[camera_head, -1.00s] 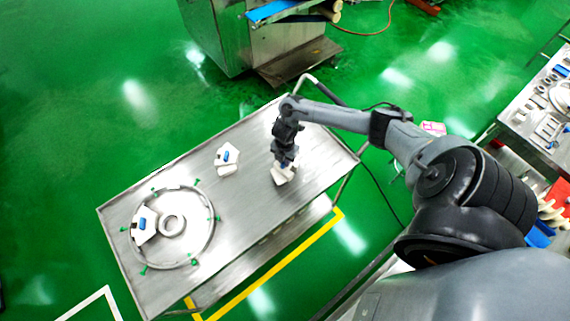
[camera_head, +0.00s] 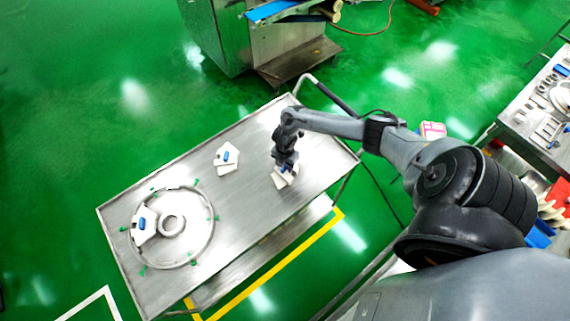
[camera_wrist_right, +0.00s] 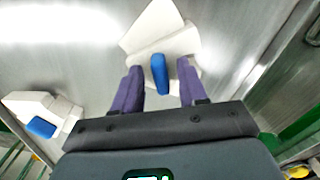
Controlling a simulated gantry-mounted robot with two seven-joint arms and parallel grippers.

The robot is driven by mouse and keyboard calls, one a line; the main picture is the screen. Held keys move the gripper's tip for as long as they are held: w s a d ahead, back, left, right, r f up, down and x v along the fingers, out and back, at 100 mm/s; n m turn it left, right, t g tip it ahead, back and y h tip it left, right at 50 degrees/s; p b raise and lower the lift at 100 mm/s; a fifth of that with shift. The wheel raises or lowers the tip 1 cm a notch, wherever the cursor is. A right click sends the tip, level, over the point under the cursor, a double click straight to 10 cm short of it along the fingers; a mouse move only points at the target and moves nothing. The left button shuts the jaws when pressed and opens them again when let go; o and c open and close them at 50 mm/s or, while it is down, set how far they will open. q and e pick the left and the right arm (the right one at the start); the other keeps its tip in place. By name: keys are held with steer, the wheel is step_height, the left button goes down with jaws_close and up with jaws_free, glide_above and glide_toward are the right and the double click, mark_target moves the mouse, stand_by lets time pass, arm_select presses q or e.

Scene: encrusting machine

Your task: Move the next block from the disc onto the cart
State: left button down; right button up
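The disc (camera_head: 211,235) is a ring with green pegs at the left end of the steel cart top (camera_head: 250,215). A white block (camera_head: 138,232) with a blue grip sits on its left side. More white block pieces (camera_head: 227,168) with a blue grip lie mid-cart. My right gripper (camera_head: 284,171) is low over another white block (camera_head: 279,181) near the cart's right end. In the right wrist view that white block (camera_wrist_right: 152,28) has a blue grip (camera_wrist_right: 160,74) between my open purple fingers, with gaps beside it. My left gripper is out of view.
A smaller ring (camera_head: 171,226) sits inside the disc. The cart's handle rail (camera_head: 312,79) rises at the far right corner. A machine (camera_head: 240,40) stands behind, and a table with parts (camera_head: 540,115) is at the right. Bare steel separates the disc and the blocks.

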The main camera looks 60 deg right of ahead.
steer(key=shift+r, duration=0.1)
steer(key=shift+r, duration=0.2)
step_height(320, 180, up, 10)
steer(key=p, duration=0.1)
steer(key=a+r+m+t+y, duration=0.15)
steer(key=a+m+t, duration=0.35)
steer(key=a, duration=2)
steer(key=s+r+m+g+h, duration=0.1)
steer(key=s+r+m, duration=0.9)
steer(key=s, duration=0.2)
steer(key=shift+m, duration=0.3)
steer(key=shift+s, duration=0.1)
